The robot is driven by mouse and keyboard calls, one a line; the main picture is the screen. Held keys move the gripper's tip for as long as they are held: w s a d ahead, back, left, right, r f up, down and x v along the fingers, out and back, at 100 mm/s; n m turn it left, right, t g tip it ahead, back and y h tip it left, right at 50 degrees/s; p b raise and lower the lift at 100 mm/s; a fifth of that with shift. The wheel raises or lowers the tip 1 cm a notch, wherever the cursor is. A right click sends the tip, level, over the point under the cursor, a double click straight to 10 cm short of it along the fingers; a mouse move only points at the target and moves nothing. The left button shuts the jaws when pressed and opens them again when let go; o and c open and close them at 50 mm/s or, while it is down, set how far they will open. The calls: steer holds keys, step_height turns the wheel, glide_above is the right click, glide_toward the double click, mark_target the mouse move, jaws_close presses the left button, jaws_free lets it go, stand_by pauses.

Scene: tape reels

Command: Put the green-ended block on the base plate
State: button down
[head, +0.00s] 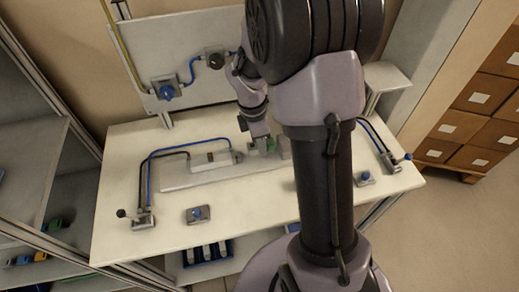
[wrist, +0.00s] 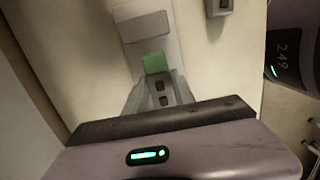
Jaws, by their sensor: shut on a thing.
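The green-ended block shows its green end (head: 270,145) in the head view, just below my gripper (head: 262,142). In the wrist view the green end (wrist: 155,63) sits at the tips of my gripper (wrist: 157,82). My gripper is shut on this block. The pale, long base plate (head: 185,181) lies on the table, and the block is over or at its right part. I cannot tell whether the block touches the plate. A grey block (wrist: 145,27) shows on the plate ahead of the green end. My arm hides the plate's right end in the head view.
A white table (head: 125,235) carries a fixture with cables (head: 146,175) at the left. A small blue-knobbed unit (head: 197,214) stands in front of the plate, and another (head: 365,178) at the right. An upright panel (head: 150,60) stands behind. The table's front left is mostly clear.

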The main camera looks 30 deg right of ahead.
steer(key=f, duration=0.1)
steer(key=f+b, duration=0.2)
steer(key=f, duration=0.1)
steer(key=shift+w+d, duration=0.15)
steer(key=shift+w, duration=0.15)
steer(key=shift+r, duration=0.25)
steer(key=c, duration=1.1)
jaws_free()
steer(key=shift+f, duration=0.15)
steer(key=shift+o, duration=0.2)
steer(key=r+p, duration=0.1)
steer(key=r, duration=0.3)
steer(key=a+r+p, duration=0.1)
steer(key=r+p, duration=0.1)
steer(key=r, duration=0.2)
steer(key=r+p, duration=0.2)
steer(key=r, duration=0.2)
steer(key=shift+w+a+r, duration=0.1)
steer(key=shift+a+r, duration=0.25)
steer(key=s+a+r+m+t+y, duration=0.1)
steer(key=s+a+r+m+t, duration=0.2)
steer(key=s+a+r+m, duration=0.3)
steer(key=s+a+r+m+t+y, duration=0.2)
steer(key=s+a+r+m, duration=0.5)
steer(key=s+m, duration=0.4)
steer(key=shift+s+a+r+m+t, duration=0.25)
steer(key=shift+a+m+t, duration=0.35)
steer(key=shift+a+m, duration=0.4)
